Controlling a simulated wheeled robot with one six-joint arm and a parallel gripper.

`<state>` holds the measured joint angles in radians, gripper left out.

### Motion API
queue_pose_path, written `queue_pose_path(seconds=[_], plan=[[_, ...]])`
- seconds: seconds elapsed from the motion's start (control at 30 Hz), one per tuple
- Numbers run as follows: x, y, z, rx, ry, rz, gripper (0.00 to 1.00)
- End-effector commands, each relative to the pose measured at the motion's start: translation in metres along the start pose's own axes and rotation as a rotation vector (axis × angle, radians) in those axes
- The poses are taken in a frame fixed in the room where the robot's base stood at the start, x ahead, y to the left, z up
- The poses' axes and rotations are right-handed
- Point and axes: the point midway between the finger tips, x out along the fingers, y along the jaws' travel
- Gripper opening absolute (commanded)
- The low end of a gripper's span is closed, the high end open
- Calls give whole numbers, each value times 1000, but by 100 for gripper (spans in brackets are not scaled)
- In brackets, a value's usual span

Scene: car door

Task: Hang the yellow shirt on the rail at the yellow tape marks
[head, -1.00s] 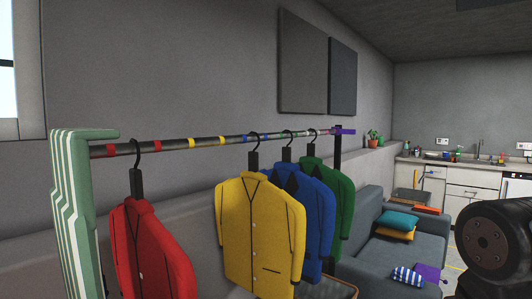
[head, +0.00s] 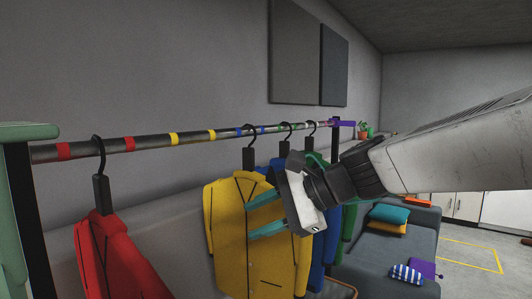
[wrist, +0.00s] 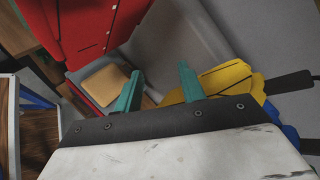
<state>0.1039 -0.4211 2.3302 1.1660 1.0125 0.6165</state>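The yellow shirt (head: 228,255) hangs from a black hanger (head: 249,158) on the rail (head: 143,145), with its hook between the blue tape marks. The two yellow tape marks (head: 174,139) are further left on the rail, between the red shirt and the yellow shirt. My gripper (head: 250,220) is open, its teal fingers pointing left in front of the yellow shirt's chest and hiding part of it. In the wrist view the fingers (wrist: 160,84) are apart with no cloth between them; the yellow shirt (wrist: 226,78) is beside and beyond the right finger.
The red shirt (head: 115,262) hangs at the left. The blue shirt (head: 319,262) and green shirt (head: 348,222) hang closely behind the yellow one, to the right. A green post (head: 12,210) stands at the rail's near end. A grey sofa (head: 395,268) with cushions is beyond.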

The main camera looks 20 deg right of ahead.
Motion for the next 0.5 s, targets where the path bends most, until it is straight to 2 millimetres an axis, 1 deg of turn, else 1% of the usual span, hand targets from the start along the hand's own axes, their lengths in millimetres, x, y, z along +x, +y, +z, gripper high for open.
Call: queue_pose_path(seconds=[0.03,0.07,0.1,0.2,0.3,0.33,0.4,0.5], plan=[[3,-31,-6,145,-35,-93,40],[3,-49,-9,234,-60,-150,40],[2,-72,-14,347,-93,-222,40],[-3,-119,-30,592,-178,-371,40],[-10,-151,-45,769,-248,-476,40],[-12,-157,-49,808,-265,-499,40],[-15,-168,-56,876,-294,-538,40],[-15,-178,-60,922,-317,-563,40]])
